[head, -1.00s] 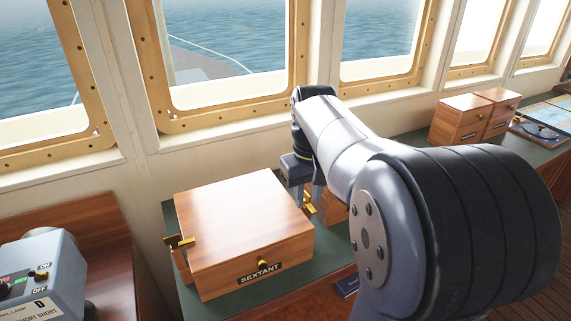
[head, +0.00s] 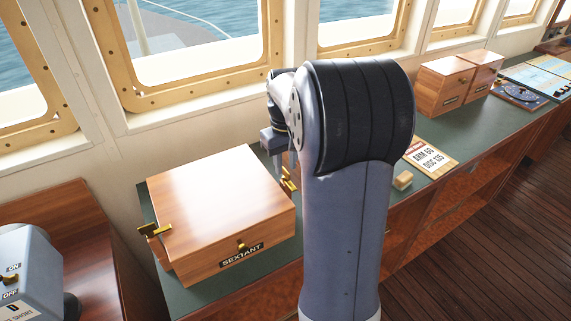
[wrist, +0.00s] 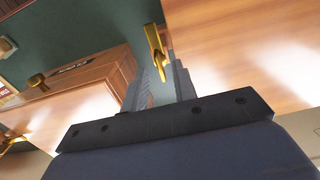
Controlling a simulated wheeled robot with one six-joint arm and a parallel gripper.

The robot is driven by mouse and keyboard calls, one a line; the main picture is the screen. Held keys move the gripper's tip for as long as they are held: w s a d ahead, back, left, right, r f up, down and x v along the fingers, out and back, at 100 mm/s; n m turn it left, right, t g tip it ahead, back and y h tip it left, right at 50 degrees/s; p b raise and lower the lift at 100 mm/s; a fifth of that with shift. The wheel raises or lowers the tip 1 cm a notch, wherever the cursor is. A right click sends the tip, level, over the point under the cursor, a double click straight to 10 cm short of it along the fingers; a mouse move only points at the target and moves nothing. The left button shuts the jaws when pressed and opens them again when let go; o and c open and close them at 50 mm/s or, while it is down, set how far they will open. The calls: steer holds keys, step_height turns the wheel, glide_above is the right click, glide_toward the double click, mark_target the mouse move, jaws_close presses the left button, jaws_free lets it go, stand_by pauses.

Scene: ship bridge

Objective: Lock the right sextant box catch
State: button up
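The closed wooden sextant box (head: 215,205) stands on the green counter left of my arm. Its brass right catch (head: 288,181) is on the right side, partly hidden by my arm. In the wrist view this catch (wrist: 157,52) shows at the box's edge, by my fingertips. My gripper (head: 279,158) points down beside the box's right side. In the wrist view my gripper (wrist: 160,75) is open, with a gap between its fingers. The catch lies near the far end of that gap; contact cannot be told. The brass left catch (head: 154,230) juts out from the left side.
Another wooden box (wrist: 85,95) stands close on the gripper's other side. Two wooden boxes (head: 460,80) stand farther right.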

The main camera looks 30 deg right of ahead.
steer(key=shift+f, duration=0.65)
jaws_close()
